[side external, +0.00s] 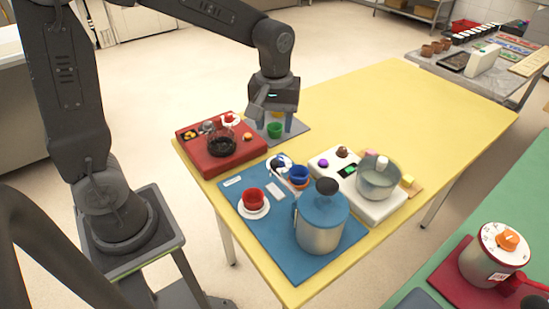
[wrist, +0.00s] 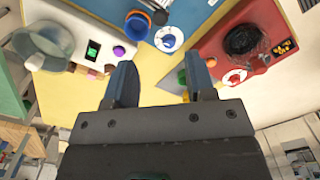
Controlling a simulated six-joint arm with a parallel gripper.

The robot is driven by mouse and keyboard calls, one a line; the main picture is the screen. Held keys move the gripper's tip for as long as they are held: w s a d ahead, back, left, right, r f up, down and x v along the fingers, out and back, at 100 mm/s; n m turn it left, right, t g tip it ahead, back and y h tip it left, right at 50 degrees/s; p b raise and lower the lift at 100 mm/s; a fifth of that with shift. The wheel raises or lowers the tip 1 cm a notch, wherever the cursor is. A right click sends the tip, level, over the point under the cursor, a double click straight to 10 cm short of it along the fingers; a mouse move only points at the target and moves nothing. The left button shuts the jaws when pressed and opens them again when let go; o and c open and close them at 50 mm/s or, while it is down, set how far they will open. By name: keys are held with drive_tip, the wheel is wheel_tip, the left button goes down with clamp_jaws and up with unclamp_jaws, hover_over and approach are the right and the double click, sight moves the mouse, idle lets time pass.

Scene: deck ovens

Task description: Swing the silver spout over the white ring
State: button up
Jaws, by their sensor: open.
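A red board (side external: 246,155) lies at the table's left end and also shows at upper right in the wrist view (wrist: 212,48). On it is a round black basin (side external: 221,146), with a thin, shiny, see-through shape over it. I cannot clearly make out the silver spout there. A white ring (side external: 230,118) with red inside is at the board's far edge; it shows below the basin in the wrist view (wrist: 235,77). My gripper (side external: 273,124) is open and empty, right of the red board, above a grey mat. Its two fingers stand apart in the wrist view (wrist: 160,62).
A green cup (side external: 274,130) stands close below my fingers. A white board (side external: 385,207) carries a clear bowl (side external: 378,180). The yellow table's far right (side external: 430,110) is clear.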

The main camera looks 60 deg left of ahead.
sight(275, 161)
wheel_tip(275, 161, down, 11)
idle(0.3)
drive_tip(key=shift+c, duration=0.3)
clamp_jaws()
